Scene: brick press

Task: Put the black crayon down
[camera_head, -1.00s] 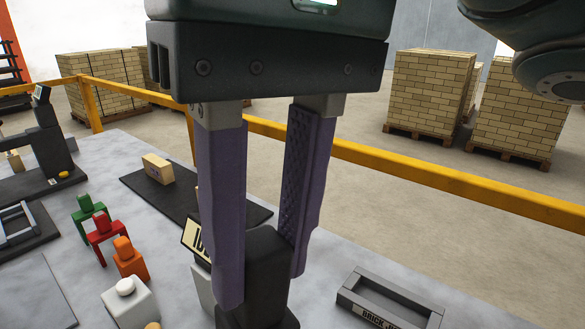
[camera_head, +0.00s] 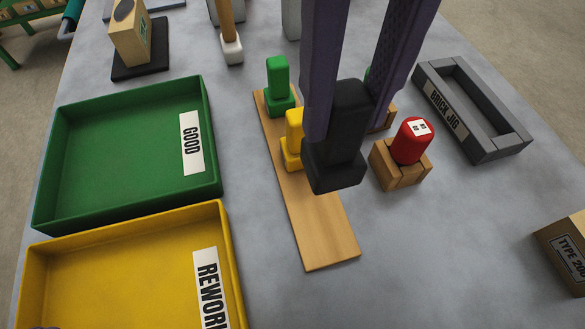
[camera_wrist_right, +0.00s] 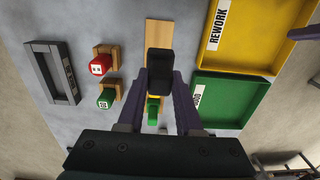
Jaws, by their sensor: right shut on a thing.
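The black crayon (camera_head: 338,135), a dark block with a wider foot, is held upright between the purple fingers of my right gripper (camera_head: 350,112). In the right wrist view the crayon (camera_wrist_right: 160,65) also sits between the fingers of the right gripper (camera_wrist_right: 160,80). It appears over the wooden board (camera_head: 325,235); I cannot tell whether it touches it. A green crayon (camera_head: 279,82) and a yellow crayon (camera_head: 294,135) stand on the board, the yellow one partly hidden behind the black one.
A red piece (camera_head: 411,142) sits in a wooden holder just right of the black crayon, with a green piece (camera_wrist_right: 106,98) in another behind it. A grey brick jig (camera_head: 474,110) is at right. Green GOOD (camera_head: 130,202) and yellow REWORK (camera_head: 232,268) trays are at left.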

